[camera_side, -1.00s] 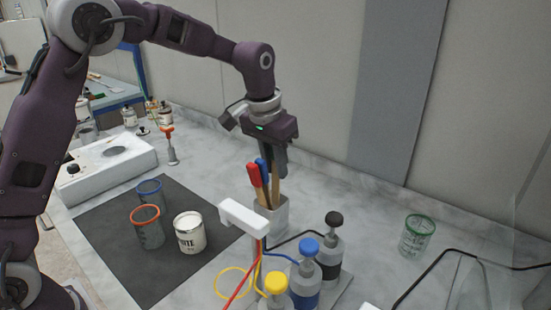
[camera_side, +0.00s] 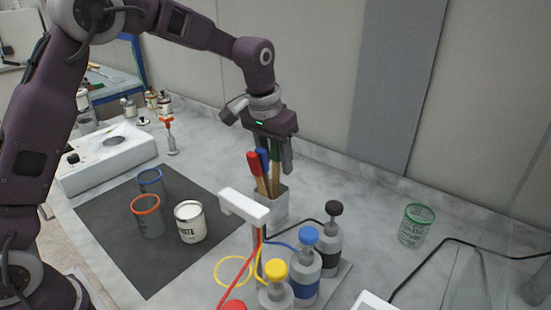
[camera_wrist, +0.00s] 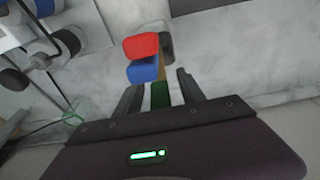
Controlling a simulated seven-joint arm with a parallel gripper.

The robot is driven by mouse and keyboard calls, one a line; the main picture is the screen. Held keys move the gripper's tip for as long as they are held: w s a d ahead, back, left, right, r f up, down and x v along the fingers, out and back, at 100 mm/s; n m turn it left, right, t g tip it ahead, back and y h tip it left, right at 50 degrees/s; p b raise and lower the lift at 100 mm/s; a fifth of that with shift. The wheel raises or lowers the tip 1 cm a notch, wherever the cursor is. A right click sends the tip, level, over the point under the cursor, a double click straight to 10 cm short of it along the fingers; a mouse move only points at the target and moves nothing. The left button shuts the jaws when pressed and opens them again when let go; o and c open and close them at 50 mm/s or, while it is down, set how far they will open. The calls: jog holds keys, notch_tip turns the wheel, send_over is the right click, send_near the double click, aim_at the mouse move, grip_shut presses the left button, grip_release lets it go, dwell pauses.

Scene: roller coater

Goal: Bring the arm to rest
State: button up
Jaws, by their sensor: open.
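My gripper (camera_side: 275,160) is open just above a grey holder (camera_side: 271,207) with upright tools in it. The gripper points down, with its fingers either side of a green handle (camera_side: 275,156). The green handle also shows between the fingers in the wrist view (camera_wrist: 160,95). A red handle (camera_side: 254,163) and a blue handle (camera_side: 263,160) stand beside it. In the wrist view the red end (camera_wrist: 141,46) and blue end (camera_wrist: 143,71) lie just beyond the fingertips. Whether the fingers touch the green handle cannot be told.
A white bar (camera_side: 244,206) and several capped bottles (camera_side: 306,265) stand close in front of the holder. A dark mat (camera_side: 140,260) at left bears a white can (camera_side: 190,224) and two cups. A green-rimmed cup (camera_side: 417,226) stands right. The wall is behind.

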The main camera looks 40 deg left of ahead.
jog(key=v, duration=0.7)
jog(key=shift+s+r, duration=0.15)
jog(key=s+a+r+t, duration=0.1)
jog(key=s+r, duration=0.2)
jog(key=s, duration=0.7)
jog(key=s+a+r+t, duration=0.1)
jog(key=s+r, duration=0.2)
jog(key=s, duration=0.8)
jog(key=s+f+t, duration=0.1)
jog(key=s+f, duration=0.4)
jog(key=s, duration=0.5)
jog(key=shift+a, duration=0.45)
